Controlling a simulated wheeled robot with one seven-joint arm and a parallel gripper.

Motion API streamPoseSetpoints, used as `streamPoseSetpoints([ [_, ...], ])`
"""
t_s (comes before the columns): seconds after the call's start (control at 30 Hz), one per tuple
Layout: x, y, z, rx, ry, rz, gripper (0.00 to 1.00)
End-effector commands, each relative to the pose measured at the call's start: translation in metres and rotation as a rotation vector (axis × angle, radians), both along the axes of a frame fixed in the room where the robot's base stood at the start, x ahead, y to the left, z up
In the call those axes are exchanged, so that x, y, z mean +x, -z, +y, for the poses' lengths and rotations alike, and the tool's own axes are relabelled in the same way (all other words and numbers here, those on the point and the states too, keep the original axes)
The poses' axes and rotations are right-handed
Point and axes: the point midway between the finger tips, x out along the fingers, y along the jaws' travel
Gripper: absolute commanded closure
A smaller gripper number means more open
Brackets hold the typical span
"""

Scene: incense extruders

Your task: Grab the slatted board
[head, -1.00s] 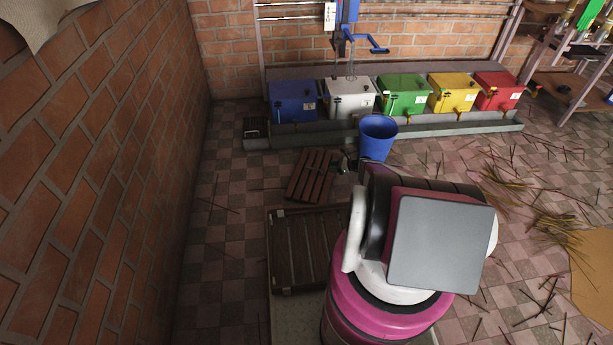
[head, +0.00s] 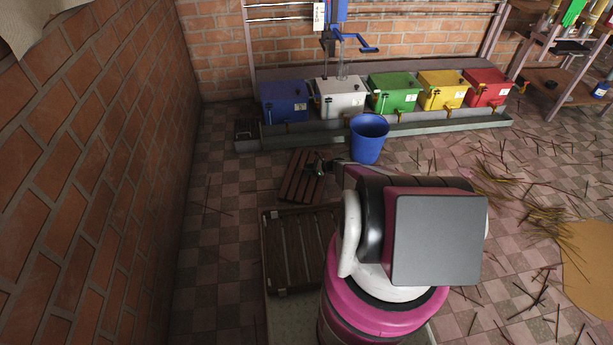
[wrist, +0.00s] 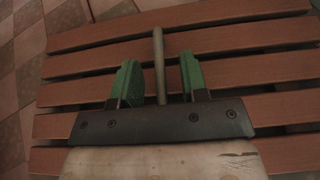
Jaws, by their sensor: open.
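The slatted board (head: 298,182), reddish brown with parallel slats, lies tilted in the picture on the tiled floor in the head view, just beyond a larger dark pallet. My gripper (head: 318,170) is over its upper right part. In the wrist view the board's slats (wrist: 90,62) run across almost the whole picture below my gripper (wrist: 160,80). Its two green fingers are open and apart. A thin pale brown rod shows between them, touching neither finger; I cannot tell what it belongs to. Contact between fingers and board cannot be told.
A blue bucket (head: 368,138) stands right of the board. The dark slatted pallet (head: 285,250) lies in front. Several colored boxes, one of them green (head: 394,93), line the back wall. A brick wall (head: 85,170) runs along the left. Sticks (head: 545,222) litter the right floor.

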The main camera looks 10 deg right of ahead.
Motion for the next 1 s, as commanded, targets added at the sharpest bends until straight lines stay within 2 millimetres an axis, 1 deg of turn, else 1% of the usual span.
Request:
streamPoseSetpoints([
  [0.17, 0.0000, -0.0001, 0.0002, 0.000, 0.000, 0.000, 0.60],
  [0.27, 0.0000, -0.0003, 0.0001, 0.000, 0.000, 0.000, 0.89],
  [0.3, 0.0000, -0.0003, 0.0001, 0.000, 0.000, 0.000, 1.00],
  [1.0, 0.0000, -0.0006, -0.0001, -0.001, 0.000, 0.000, 1.00],
])
